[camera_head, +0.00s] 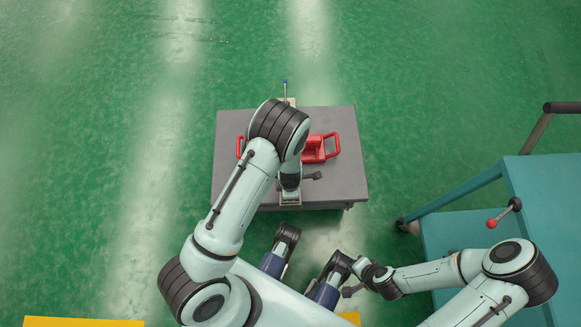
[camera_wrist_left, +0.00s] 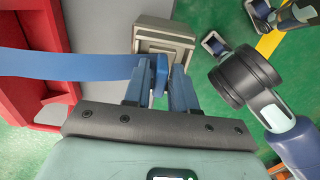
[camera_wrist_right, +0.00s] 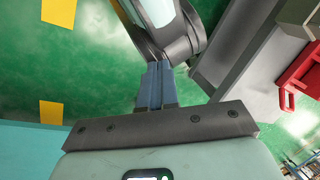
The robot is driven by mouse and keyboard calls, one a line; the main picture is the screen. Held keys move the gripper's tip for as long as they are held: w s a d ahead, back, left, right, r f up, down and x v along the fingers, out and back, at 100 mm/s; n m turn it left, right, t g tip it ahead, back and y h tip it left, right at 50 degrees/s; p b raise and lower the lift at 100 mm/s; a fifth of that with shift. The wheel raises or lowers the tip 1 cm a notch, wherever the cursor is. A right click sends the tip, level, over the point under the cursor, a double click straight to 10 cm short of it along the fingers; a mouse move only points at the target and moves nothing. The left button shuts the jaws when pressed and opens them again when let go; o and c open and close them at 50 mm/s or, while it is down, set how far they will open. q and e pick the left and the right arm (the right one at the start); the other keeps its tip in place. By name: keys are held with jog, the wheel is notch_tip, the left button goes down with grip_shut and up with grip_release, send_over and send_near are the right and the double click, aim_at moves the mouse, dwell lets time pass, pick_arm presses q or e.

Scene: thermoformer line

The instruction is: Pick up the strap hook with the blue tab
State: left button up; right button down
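My left gripper (camera_wrist_left: 161,78) points down over the near part of the grey table, and its fingers stand a little apart. A rounded blue tab (camera_wrist_left: 160,72) fills the space between them, and I take it as the strap hook's tab. A flat blue strip (camera_wrist_left: 65,65) runs from there to the left edge of the left wrist view. In the head view my left arm hides the hook and these fingertips. My right gripper (camera_wrist_right: 155,85) has its fingers together and empty, away from the table.
A beige block (camera_wrist_left: 165,45) lies just beyond my left fingertips. A red tray (camera_head: 320,148) sits on the grey table (camera_head: 345,185). A thin post with a blue tip (camera_head: 285,84) stands at the table's far edge. A teal cart (camera_head: 545,190) stands at the right.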

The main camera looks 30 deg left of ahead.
pick_arm(q)
grip_shut()
jog(key=shift+r, duration=0.1)
